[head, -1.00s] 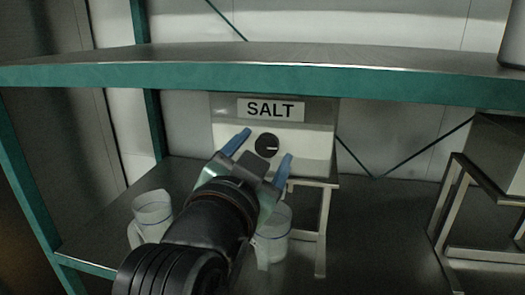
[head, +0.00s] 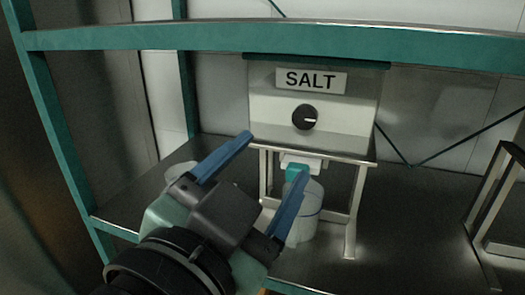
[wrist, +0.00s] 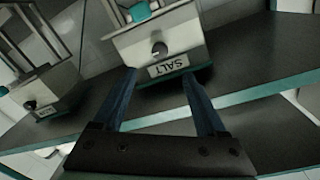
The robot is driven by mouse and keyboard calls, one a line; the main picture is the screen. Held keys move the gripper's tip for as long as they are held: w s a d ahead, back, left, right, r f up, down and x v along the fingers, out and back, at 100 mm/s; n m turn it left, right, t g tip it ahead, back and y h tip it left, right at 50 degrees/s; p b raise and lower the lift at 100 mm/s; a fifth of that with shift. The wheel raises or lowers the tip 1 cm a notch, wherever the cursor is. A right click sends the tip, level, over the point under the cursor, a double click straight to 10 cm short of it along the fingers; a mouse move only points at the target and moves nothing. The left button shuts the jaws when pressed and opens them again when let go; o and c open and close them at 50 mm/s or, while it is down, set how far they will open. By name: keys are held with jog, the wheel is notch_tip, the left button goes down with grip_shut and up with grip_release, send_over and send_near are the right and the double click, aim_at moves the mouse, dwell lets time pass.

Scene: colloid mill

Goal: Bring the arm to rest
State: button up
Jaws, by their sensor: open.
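My gripper (head: 270,160) is open, its two blue fingers spread with nothing between them. In the head view it is in front of the shelf, to the lower left of the salt dispenser's black knob (head: 305,117), and apart from it. The salt dispenser (head: 352,112) is a pale box with a SALT label on a metal stand. In the wrist view the dispenser (wrist: 185,35) appears upside down beyond the fingers (wrist: 160,95).
A clear container (head: 308,215) stands under the dispenser's teal spout, partly behind a finger. The green upper shelf edge (head: 430,48) runs across above. A second metal stand (head: 490,205) is at right.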

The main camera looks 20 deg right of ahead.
jog(key=shift+s+a, duration=0.1)
jog(key=shift+s, duration=0.05)
jog(key=shift+r, duration=0.1)
jog(key=a+r+n+t+y+p, duration=0.2)
jog(key=r+n+t+y+p, duration=0.1)
jog(key=r, duration=0.7)
jog(key=s+a+r+n+t+y+p, duration=0.1)
jog(key=a+r+n+t+y+p, duration=0.2)
jog(key=r, duration=0.7)
jog(key=a+r+n+t+y+p, duration=0.2)
jog(key=r+n+t+y+p, duration=0.3)
jog(key=r, duration=0.6)
jog(key=n+t+p, duration=0.2)
jog(key=shift+s+a+p, duration=0.4)
